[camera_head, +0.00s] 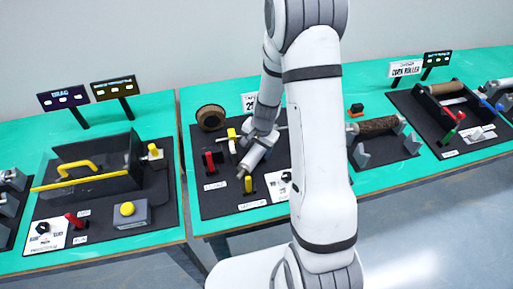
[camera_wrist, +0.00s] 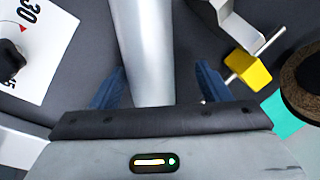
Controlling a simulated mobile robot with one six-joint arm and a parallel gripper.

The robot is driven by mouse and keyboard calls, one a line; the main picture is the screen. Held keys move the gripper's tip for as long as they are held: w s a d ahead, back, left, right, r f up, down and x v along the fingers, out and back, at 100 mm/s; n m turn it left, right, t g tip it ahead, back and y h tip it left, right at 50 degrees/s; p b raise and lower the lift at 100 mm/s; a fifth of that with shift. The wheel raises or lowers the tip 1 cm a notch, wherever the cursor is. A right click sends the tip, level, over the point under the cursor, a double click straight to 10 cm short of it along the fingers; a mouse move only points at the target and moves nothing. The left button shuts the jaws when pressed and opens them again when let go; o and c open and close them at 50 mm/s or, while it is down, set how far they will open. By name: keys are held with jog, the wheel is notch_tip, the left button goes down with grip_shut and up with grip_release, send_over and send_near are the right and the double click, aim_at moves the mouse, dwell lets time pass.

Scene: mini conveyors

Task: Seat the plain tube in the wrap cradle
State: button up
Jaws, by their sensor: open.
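The plain tube (camera_wrist: 143,45) is a smooth grey cylinder in the wrist view, running from the top edge down between the fingers. My gripper (camera_wrist: 153,85) is open, with one blue finger on each side of the tube and a gap on both sides. In the head view a short grey cylinder (camera_head: 252,158) slants toward the front left below my wrist; it looks like the same tube. A grey bracket with a yellow knob (camera_wrist: 248,70) stands right of the tube in the wrist view. I cannot clearly make out the wrap cradle; my arm covers part of this station.
A brown tape roll (camera_head: 210,117) lies at the back left of the station. A red lever (camera_head: 209,161) and a yellow lever (camera_head: 248,185) stand near its front. A brown textured roller (camera_head: 377,126) rests right of my arm.

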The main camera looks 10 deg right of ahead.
jog(key=shift+c, duration=0.2)
jog(key=c, duration=1.2)
jog(key=shift+c, duration=1.3)
jog(key=shift+r, duration=0.2)
